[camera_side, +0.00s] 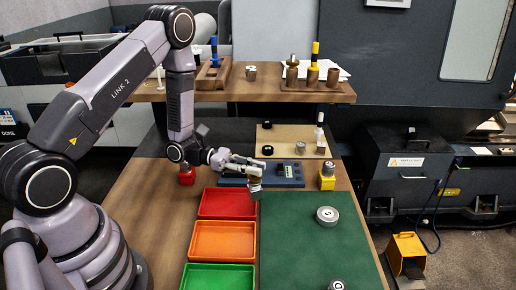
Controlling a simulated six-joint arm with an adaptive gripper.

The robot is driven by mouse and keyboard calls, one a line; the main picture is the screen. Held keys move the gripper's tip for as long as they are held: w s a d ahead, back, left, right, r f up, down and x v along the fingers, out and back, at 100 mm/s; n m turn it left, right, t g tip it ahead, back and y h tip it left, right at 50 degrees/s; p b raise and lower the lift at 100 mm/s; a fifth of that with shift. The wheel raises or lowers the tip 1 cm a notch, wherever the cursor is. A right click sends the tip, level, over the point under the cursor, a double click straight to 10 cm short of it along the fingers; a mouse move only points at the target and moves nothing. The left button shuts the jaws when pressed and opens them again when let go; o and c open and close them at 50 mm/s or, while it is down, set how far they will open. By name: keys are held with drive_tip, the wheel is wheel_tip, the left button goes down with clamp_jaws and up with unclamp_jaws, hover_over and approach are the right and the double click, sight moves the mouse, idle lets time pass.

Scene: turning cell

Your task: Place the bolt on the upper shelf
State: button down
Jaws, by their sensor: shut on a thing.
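My gripper (252,172) is over the work table, at the top right corner of the red tray and the front edge of the blue block. It is shut on a small metallic piece (254,186), which hangs below the fingers. It may be the bolt, but it is too small to tell for sure. The upper shelf (225,92) is a wooden board behind and above the table. The gripper and the held piece are in front of the shelf and lower than it.
Red (228,203), orange (223,240) and green (219,277) trays line the table beside a green mat (310,254). A blue block (291,181) and a yellow stand (327,182) are close to the gripper. The shelf holds a wooden rack (312,80) on its right and another holder on its left.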

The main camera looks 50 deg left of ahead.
drive_tip(key=s+d+f+m+g, duration=0.2)
drive_tip(key=s+d+m+g, duration=0.4)
drive_tip(key=s, duration=0.6)
drive_tip(key=s+d+f+m+g, duration=0.25)
drive_tip(key=s+d+g, duration=0.55)
drive_tip(key=s, duration=0.4)
drive_tip(key=shift+m, duration=0.35)
drive_tip(key=shift+s+a+f, duration=0.1)
drive_tip(key=shift+s+f, duration=0.1)
drive_tip(key=shift+f, duration=1.05)
drive_tip(key=shift+s+a+f, duration=0.1)
drive_tip(key=shift+s+f, duration=0.05)
drive_tip(key=shift+f, duration=1.1)
drive_tip(key=shift+s+a+f, duration=0.1)
drive_tip(key=shift+s+f, duration=0.1)
drive_tip(key=shift+f, duration=1.05)
drive_tip(key=c, duration=1.2)
unclamp_jaws()
drive_tip(key=shift+f, duration=0.1)
drive_tip(key=shift+o, duration=0.2)
